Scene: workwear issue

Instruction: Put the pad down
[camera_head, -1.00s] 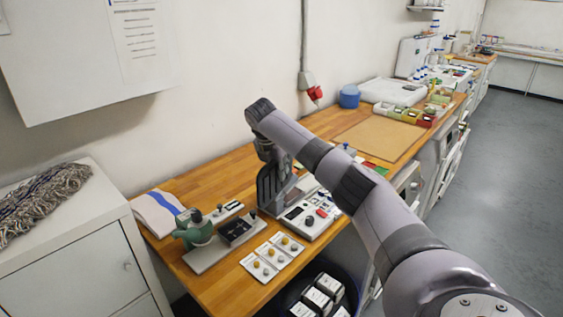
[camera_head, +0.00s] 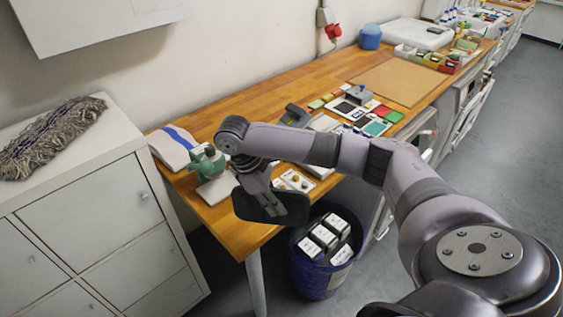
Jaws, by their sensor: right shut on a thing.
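My right gripper (camera_head: 272,196) is shut on a dark, flat pad (camera_head: 294,208) with rounded corners. It holds the pad in the air over the near front edge of the wooden workbench (camera_head: 228,226), left of the blue bin. Part of the pad is hidden behind the gripper's fingers. The pad looks clear of the bench, though its exact height is hard to tell. My left gripper is not in view.
A blue bin (camera_head: 318,282) with several black-and-white boxes stands on the floor by the bench. A green device (camera_head: 207,163) and a white cloth with a blue stripe (camera_head: 172,149) are at the bench's left end. A brown board (camera_head: 402,82) lies farther back.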

